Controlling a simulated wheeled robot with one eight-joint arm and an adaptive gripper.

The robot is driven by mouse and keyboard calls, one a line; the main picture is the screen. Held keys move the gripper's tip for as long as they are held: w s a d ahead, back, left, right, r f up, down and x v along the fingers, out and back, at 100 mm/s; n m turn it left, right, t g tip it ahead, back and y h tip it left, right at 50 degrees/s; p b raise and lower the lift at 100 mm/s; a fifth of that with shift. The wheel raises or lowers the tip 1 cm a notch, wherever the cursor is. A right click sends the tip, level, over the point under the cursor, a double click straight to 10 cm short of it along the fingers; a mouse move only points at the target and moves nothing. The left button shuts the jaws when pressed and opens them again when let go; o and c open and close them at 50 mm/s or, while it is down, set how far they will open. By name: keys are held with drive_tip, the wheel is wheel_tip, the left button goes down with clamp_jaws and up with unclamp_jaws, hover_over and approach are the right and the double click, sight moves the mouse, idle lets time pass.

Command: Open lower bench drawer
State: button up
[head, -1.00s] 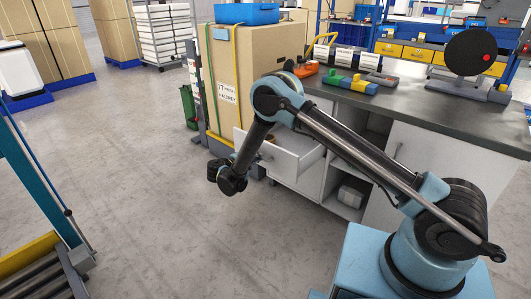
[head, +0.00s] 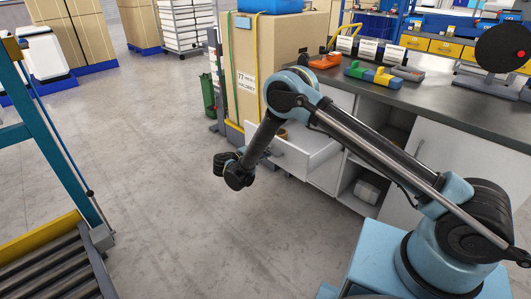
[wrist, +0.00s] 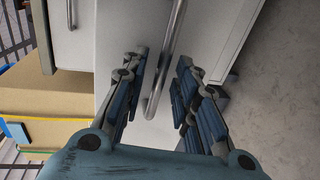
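In the head view a white bench drawer (head: 308,155) stands pulled out under the dark worktop, with a small brownish thing inside. In the wrist view a white front panel (wrist: 225,35) carries a long metal bar handle (wrist: 165,65). My gripper (wrist: 160,97) is open, with one finger on each side of the handle's end; no firm contact shows. Another white front with a small handle (wrist: 71,14) is at the upper left. In the head view my wrist (head: 235,170) is in front of the open drawer, and the fingers cannot be made out. The lower drawer is not clearly seen there.
A large strapped cardboard box (head: 270,65) stands beside the bench. Tools and a black reel (head: 503,48) are on the worktop (head: 450,105). A roller conveyor (head: 60,265) is at the lower left. The floor (head: 150,160) between is clear.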

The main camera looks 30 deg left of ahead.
drive_tip(key=v, duration=1.2)
idle(0.6)
